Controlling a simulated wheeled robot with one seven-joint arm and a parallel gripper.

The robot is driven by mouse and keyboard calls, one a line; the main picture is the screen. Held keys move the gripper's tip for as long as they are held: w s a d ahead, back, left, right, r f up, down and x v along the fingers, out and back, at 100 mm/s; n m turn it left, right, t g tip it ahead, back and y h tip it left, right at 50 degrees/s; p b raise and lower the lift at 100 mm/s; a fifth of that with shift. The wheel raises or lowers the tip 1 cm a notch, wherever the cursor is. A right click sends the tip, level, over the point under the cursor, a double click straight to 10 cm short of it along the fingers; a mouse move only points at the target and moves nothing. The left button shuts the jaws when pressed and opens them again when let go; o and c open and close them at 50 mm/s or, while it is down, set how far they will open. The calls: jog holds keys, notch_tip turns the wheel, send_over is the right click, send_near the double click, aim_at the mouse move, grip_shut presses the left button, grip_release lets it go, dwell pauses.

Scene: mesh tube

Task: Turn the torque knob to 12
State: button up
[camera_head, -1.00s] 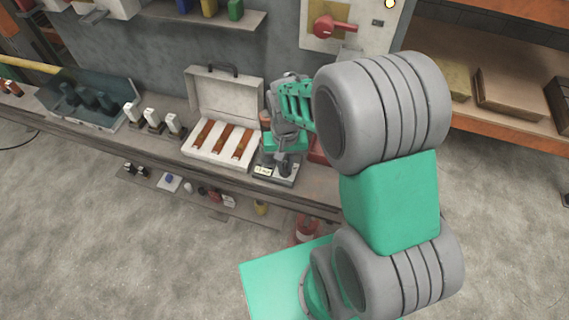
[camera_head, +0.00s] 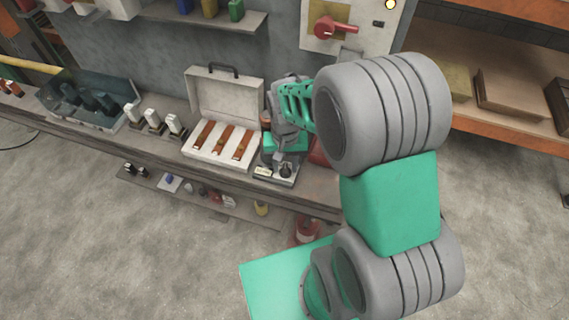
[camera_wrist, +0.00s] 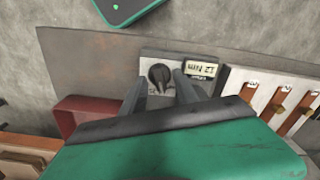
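The torque knob (camera_wrist: 160,75) is a dark round knob with a pointer ridge on a light grey tester plate. Beside it a small display (camera_wrist: 200,70) appears to read 12 Nm. In the head view, the knob (camera_head: 285,171) and the display (camera_head: 263,171) are at the front of the bench, right of the open case. My gripper (camera_wrist: 161,88) is open and empty, its two fingers apart on either side of the knob in the wrist view. In the head view, my gripper (camera_head: 281,152) is above and behind the knob, apparently clear of it.
An open white case (camera_head: 226,108) with brown-handled tools stands just left of the tester. A red box (camera_wrist: 85,118) lies on its other side. A lower shelf (camera_head: 190,190) with small items runs below the bench front.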

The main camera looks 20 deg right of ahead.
aim_at(285, 168)
notch_tip(285, 168, up, 8)
jog(key=shift+f+b, duration=0.1)
jog(key=shift+b, duration=0.25)
jog(key=shift+w+n, duration=0.1)
jog(key=shift+n, duration=0.2)
jog(key=s, duration=0.1)
jog(key=s+f+n, duration=0.1)
jog(key=s, duration=0.1)
jog(key=s+f+n, duration=0.1)
jog(key=s, duration=0.1)
jog(key=shift+f+g, duration=0.2)
jog(key=shift+g, duration=0.2)
jog(key=s+r+n+t, duration=0.1)
jog(key=s+r+t, duration=0.2)
jog(key=r, duration=0.8)
jog(key=shift+a+r+t, duration=0.35)
jog(key=shift+a+t, duration=0.05)
jog(key=shift+t, duration=0.3)
